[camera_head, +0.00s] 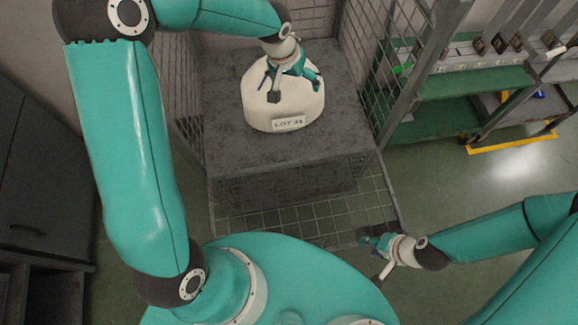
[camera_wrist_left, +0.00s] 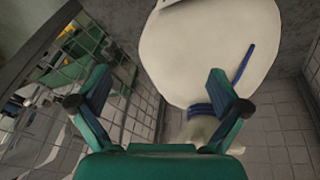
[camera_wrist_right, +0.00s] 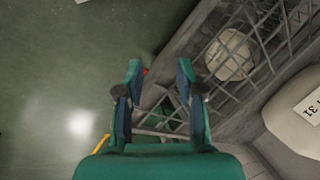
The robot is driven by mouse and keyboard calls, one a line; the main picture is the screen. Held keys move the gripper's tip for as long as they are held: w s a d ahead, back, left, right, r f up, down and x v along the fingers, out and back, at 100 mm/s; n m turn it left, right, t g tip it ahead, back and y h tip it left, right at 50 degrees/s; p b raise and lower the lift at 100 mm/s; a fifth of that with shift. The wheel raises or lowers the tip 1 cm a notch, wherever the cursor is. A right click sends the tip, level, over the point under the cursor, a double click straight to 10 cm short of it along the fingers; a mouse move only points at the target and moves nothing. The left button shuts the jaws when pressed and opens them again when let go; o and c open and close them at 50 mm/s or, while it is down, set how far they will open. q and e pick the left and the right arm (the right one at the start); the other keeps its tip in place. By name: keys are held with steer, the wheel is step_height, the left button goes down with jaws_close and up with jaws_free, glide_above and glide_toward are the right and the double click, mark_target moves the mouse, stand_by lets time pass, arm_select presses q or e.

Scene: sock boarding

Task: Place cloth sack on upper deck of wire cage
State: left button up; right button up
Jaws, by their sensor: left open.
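The cream cloth sack (camera_head: 283,105) with a "LOT" label stands upright on the grey upper deck (camera_head: 245,165) of the wire cage (camera_head: 362,75). In the left wrist view the sack (camera_wrist_left: 205,45) shows a blue cord around its gathered neck. My left gripper (camera_head: 294,91) is over the top of the sack. Its fingers are spread apart in the left wrist view (camera_wrist_left: 160,104), with the neck just beyond them; they do not grip it. My right gripper (camera_head: 373,262) is low in front of the cage, open and empty. The sack's labelled side (camera_wrist_right: 300,120) shows at the right wrist view's edge.
A pale round object (camera_wrist_right: 231,55) lies behind wire mesh in the right wrist view; I cannot tell what it is. Green shelving (camera_head: 470,90) stands right of the cage. A dark cabinet (camera_head: 45,180) is at the left. The green floor (camera_head: 500,170) at right is clear.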

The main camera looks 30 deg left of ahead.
arm_select(q)
steer(key=s+d+f+g+h, duration=0.1)
steer(key=s+d+f, duration=0.2)
steer(key=s+f, duration=0.4)
steer(key=s+d+f+g+h, duration=0.1)
steer(key=s+d+f, duration=0.2)
steer(key=s+f, duration=0.4)
steer(key=s+d+f, duration=0.4)
steer(key=s+f, duration=0.3)
steer(key=s, duration=0.1)
steer(key=shift+s+f+n+g+h, duration=0.3)
steer(key=shift+s+g+h, duration=0.1)
steer(key=shift+s+f, duration=0.15)
steer(key=shift+s, duration=0.35)
